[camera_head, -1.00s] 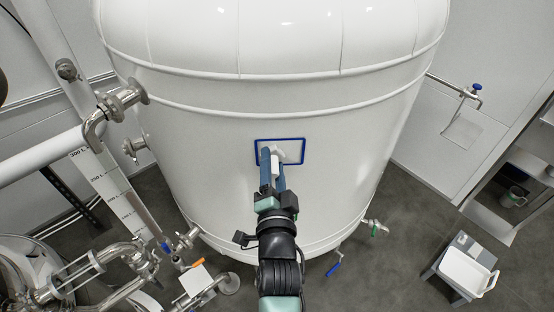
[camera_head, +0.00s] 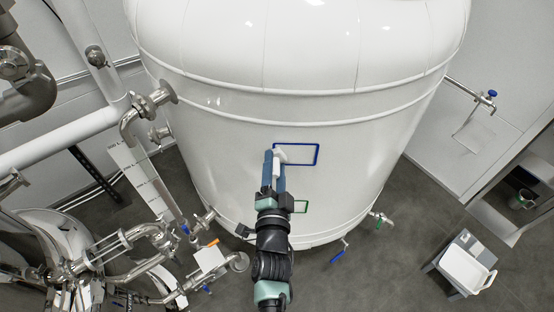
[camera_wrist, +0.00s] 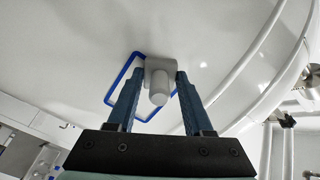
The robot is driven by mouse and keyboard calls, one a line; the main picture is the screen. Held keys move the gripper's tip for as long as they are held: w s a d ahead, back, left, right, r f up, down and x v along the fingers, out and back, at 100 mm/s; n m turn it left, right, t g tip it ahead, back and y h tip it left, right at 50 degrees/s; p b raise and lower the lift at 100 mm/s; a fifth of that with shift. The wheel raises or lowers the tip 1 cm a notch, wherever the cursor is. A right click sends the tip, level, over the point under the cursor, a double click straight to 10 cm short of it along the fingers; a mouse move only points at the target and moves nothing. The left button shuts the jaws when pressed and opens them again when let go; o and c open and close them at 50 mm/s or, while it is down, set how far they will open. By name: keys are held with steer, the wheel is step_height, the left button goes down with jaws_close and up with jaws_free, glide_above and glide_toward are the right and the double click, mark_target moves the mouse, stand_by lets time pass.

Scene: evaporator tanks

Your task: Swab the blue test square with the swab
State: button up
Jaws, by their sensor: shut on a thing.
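The blue test square (camera_head: 318,155) is a blue outline on the white tank wall (camera_head: 230,140). My gripper (camera_head: 275,160) is shut on the pale swab (camera_head: 282,155), whose head lies over the left part of the square in the head view. In the wrist view the blue fingers of my gripper (camera_wrist: 160,85) clasp the grey-white swab (camera_wrist: 159,92), and the blue outline (camera_wrist: 124,72) shows behind and left of it. The swab head looks at or very near the tank wall; I cannot tell whether it touches.
Pipes and valves (camera_head: 125,240) crowd the left side. A white tray (camera_head: 466,270) on a small stand is at the lower right. Grey floor is open right of the tank.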

mark_target(275, 177)
steer(key=shift+s+f+b, duration=0.2)
steer(key=shift+s+b, duration=0.15)
steer(key=shift+s, duration=0.15)
steer(key=shift+s+r+b, duration=0.15)
steer(key=shift+s+b, duration=0.7)
steer(key=shift+s, duration=1.7)
steer(key=s, duration=0.3)
steer(key=shift+a, duration=0.1)
